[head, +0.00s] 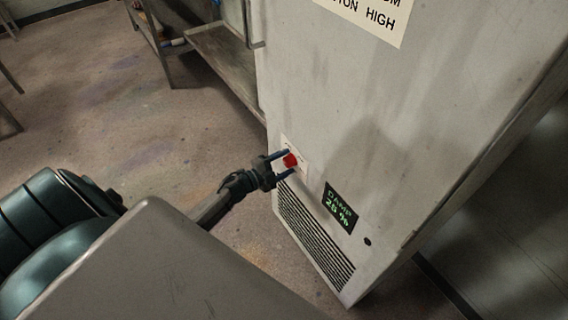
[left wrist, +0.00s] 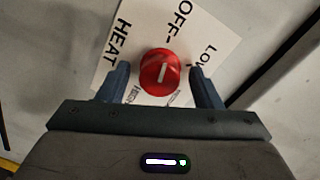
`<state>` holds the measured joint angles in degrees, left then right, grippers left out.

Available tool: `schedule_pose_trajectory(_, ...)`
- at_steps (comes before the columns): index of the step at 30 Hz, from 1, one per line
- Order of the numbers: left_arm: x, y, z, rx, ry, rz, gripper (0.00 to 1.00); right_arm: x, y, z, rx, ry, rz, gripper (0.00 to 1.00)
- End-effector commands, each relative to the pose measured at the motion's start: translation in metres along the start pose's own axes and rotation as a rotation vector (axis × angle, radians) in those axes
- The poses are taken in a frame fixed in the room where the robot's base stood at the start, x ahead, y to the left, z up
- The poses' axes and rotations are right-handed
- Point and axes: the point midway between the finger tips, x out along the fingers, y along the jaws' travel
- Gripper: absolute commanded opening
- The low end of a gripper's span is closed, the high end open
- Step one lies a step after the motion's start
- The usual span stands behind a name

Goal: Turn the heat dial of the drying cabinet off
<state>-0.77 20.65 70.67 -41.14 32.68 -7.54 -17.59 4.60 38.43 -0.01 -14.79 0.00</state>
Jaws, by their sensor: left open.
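The red heat dial (head: 290,160) sits on a white label plate low on the front of the grey drying cabinet (head: 375,130). In the left wrist view the dial (left wrist: 160,72) shows a white line on its face, running nearly up and down. I cannot tell which end points. The label (left wrist: 228,28) reads HEAT at left, OFF at top and LOW at right, with HIGH at lower left. My left gripper (head: 284,163) is open, its fingers on either side of the dial, with gaps visible in the left wrist view (left wrist: 159,75). My right gripper is not in view.
A dark display (head: 340,208) reading DAMP 26 % is right of the dial, above a small black knob or hole (head: 367,241). A vent grille (head: 312,238) lies below. A metal table (head: 222,52) stands behind, left of the cabinet. The floor at left is open.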

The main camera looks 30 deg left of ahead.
Motion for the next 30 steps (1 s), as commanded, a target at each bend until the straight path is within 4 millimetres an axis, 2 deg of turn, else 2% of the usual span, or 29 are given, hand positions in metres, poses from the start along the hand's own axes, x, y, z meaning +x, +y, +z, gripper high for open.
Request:
schedule_pose_trajectory(5, -0.017, 0.002, 0.002, 0.002, -0.001, 0.003, 0.59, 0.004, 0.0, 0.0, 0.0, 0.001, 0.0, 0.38)
schedule_pose_trajectory(12, -0.062, 0.003, 0.001, 0.002, 0.0, 0.005, 0.59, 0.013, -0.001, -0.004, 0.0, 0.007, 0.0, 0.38)
schedule_pose_trajectory(18, -0.093, 0.002, 0.001, 0.001, -0.001, 0.003, 0.59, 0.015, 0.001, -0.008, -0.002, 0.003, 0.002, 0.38)
schedule_pose_trajectory(24, -0.107, 0.001, 0.001, -0.001, -0.001, 0.001, 0.59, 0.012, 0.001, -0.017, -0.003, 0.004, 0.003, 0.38)
schedule_pose_trajectory(30, -0.108, 0.001, 0.0, -0.001, -0.001, 0.001, 0.59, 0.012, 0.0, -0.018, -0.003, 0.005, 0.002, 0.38)
